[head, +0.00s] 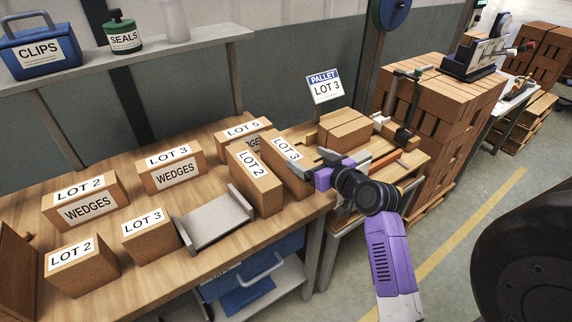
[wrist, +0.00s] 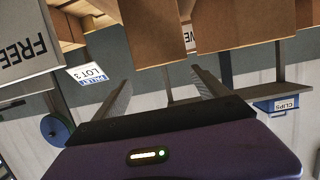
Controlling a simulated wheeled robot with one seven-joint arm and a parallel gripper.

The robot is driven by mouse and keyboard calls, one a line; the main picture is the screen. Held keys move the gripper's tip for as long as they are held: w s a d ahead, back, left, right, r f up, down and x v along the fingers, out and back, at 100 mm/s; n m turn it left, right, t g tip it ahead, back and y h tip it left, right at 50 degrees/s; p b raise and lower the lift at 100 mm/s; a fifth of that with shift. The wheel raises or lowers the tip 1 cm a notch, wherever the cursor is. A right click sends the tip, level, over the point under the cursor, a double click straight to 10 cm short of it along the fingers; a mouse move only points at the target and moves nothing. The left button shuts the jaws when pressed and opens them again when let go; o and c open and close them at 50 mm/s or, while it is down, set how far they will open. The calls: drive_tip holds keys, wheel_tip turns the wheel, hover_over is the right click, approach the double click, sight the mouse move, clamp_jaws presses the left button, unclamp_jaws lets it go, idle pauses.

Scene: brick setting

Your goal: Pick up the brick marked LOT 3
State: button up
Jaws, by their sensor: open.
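Three bricks marked LOT 3 are on the wooden table in the head view. One stands at the right end (head: 288,163), beside a LOT 2 brick (head: 256,185). One with a WEDGES label (head: 172,173) is farther back, and one (head: 150,238) is at the front. My gripper (head: 316,170) is open, close to the right-end LOT 3 brick. The wrist view is upside down; my open fingers (wrist: 162,80) point toward a brown brick face (wrist: 150,38). Its label is not visible there, and I cannot tell whether they touch it.
Two more LOT 2 bricks (head: 83,203) (head: 82,268), a LOT 5 brick (head: 243,132) and a grey tray (head: 214,223) share the table. A shelf (head: 130,57) hangs above.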

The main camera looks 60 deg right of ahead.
sight(289, 151)
drive_tip(key=shift+w+f+y, duration=0.25)
drive_tip(key=shift+w+y, duration=0.05)
drive_tip(key=shift+w, duration=0.05)
drive_tip(key=p+x, duration=0.1)
drive_tip(key=x, duration=0.2)
drive_tip(key=p+x, duration=0.1)
drive_tip(key=x, duration=0.2)
drive_tip(key=shift+w, duration=0.5)
drive_tip(key=shift+w+d+f+n, duration=0.1)
drive_tip(key=shift+w+f+n, duration=0.05)
drive_tip(key=shift+w+n, duration=0.15)
clamp_jaws()
drive_tip(key=shift+r, duration=0.3)
